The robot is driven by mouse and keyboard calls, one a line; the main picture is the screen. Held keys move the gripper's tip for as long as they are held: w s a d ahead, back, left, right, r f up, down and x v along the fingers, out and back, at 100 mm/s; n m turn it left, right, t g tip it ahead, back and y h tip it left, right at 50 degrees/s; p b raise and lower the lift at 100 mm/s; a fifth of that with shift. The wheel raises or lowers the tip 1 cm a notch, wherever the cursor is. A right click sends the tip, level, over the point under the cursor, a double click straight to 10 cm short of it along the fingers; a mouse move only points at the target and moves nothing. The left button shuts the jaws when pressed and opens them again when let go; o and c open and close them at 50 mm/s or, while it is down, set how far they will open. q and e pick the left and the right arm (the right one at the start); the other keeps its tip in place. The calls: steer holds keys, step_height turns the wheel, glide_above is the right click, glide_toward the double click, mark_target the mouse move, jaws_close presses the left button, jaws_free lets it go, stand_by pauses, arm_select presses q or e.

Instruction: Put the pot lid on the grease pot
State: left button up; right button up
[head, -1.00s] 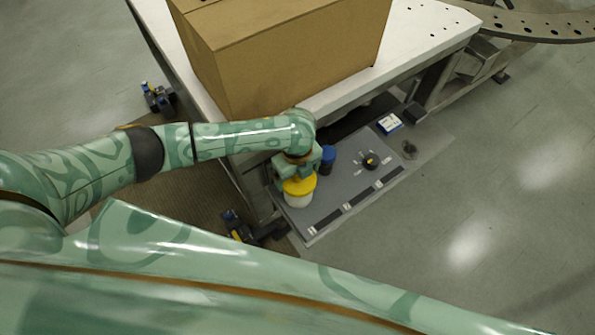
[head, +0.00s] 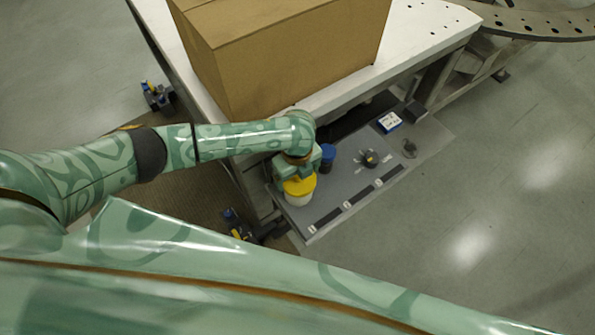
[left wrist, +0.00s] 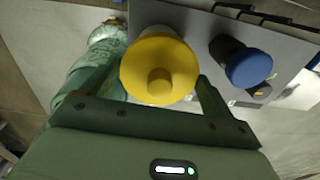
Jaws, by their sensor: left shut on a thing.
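The yellow pot lid (head: 300,187) is at the near left part of a grey mat, at the top of the white grease pot (head: 299,200). In the left wrist view the round lid (left wrist: 160,62) shows its knob towards the camera, and a bit of the white pot (left wrist: 157,30) shows behind it. My left gripper (head: 299,174) is above the pot and shut on the lid, with a finger on each side in the left wrist view (left wrist: 160,88). Whether the lid touches the pot's rim all round cannot be told. My right gripper is out of view.
A blue-topped dark container (head: 328,155) stands close beside the pot. The grey mat (head: 345,180) also bears a dark round part (head: 370,159) and a blue-and-white box (head: 389,122). A table with a big cardboard box (head: 290,60) rises just behind.

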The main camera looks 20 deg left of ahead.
arm_select(q)
steer(key=shift+f, duration=0.35)
stand_by(0.7)
steer(key=o, duration=0.8)
step_height(320, 180, up, 7)
steer(key=p, duration=0.8)
steer(key=shift+r, duration=0.1)
